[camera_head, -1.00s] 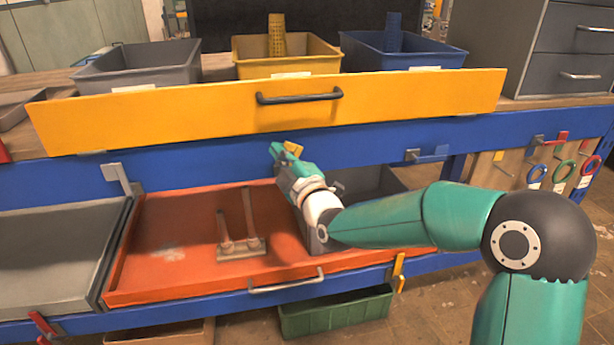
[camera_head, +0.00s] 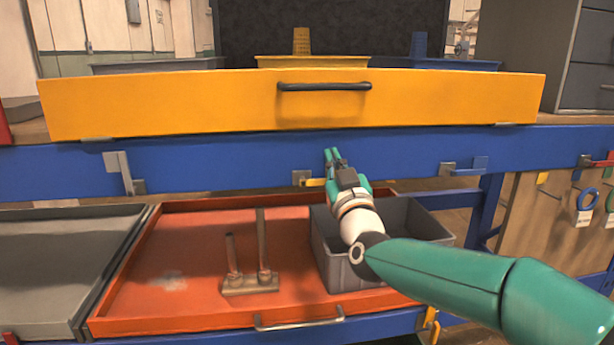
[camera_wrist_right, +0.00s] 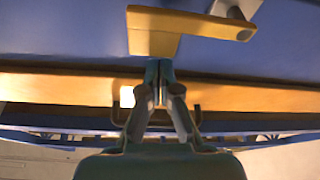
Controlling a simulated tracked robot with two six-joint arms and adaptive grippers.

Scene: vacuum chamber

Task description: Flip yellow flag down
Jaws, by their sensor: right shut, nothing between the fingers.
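The yellow flag (camera_head: 313,182) is on the front of the blue beam, at a small grey bracket (camera_head: 302,176). Its arm runs about level to the right, and its far end is hidden behind my right gripper. In the right wrist view the flag's broad yellow plate (camera_wrist_right: 152,32) shows just beyond the fingertips, with its arm running to the right. My right gripper (camera_head: 333,154) is shut and empty, pointing up in front of the beam beside the flag. In the wrist view the fingertips (camera_wrist_right: 159,66) appear close to the plate; contact cannot be told. My left gripper is out of view.
A yellow drawer (camera_head: 200,105) with a black handle (camera_head: 324,87) juts out above the beam. A grey flag (camera_head: 125,172) is at left, a blue flag (camera_head: 480,163) at right. Below are an open red drawer (camera_head: 190,290) and a grey bin (camera_head: 410,232).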

